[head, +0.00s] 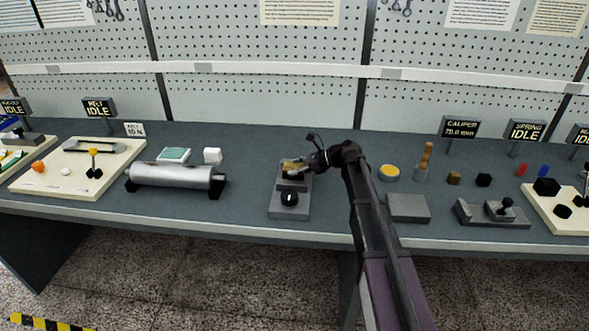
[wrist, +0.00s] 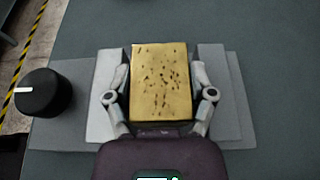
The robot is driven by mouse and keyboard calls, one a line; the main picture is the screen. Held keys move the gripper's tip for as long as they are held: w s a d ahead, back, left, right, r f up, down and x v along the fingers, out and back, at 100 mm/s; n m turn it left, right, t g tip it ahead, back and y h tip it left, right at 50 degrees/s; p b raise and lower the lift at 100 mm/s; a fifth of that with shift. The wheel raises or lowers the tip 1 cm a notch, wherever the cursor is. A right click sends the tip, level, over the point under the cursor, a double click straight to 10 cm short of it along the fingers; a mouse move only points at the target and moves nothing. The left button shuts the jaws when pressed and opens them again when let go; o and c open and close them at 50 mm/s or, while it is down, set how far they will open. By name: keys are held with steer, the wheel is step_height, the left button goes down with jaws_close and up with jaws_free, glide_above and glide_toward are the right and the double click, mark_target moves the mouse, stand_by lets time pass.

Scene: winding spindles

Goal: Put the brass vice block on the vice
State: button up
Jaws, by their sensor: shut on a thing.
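The brass vice block (wrist: 161,82) is a gold rectangular block with dark specks on its top. My gripper (wrist: 160,95) is shut on it, one finger against each side. In the wrist view the block lies between the two grey jaws of the vice (wrist: 107,65). I cannot tell whether it rests on the vice bed. In the head view the brass block (head: 291,166) shows at the vice (head: 290,212), with my gripper (head: 300,165) reaching in from the right. The vice's black knob (wrist: 38,93) is on the left in the wrist view.
A metal cylinder on black supports (head: 170,174) lies left of the vice. A grey flat block (head: 408,207) lies to its right, beyond my arm. A yellow-topped tin (head: 389,172) and a wooden-handled tool (head: 424,160) stand farther right.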

steer(key=shift+f, duration=0.1)
steer(key=o, duration=1.3)
steer(key=shift+c, duration=0.2)
steer(key=shift+d+r+p, duration=0.3)
steer(key=shift+d+r, duration=0.1)
steer(key=shift+d, duration=0.1)
steer(key=p+v, duration=0.4)
steer(key=v, duration=0.7)
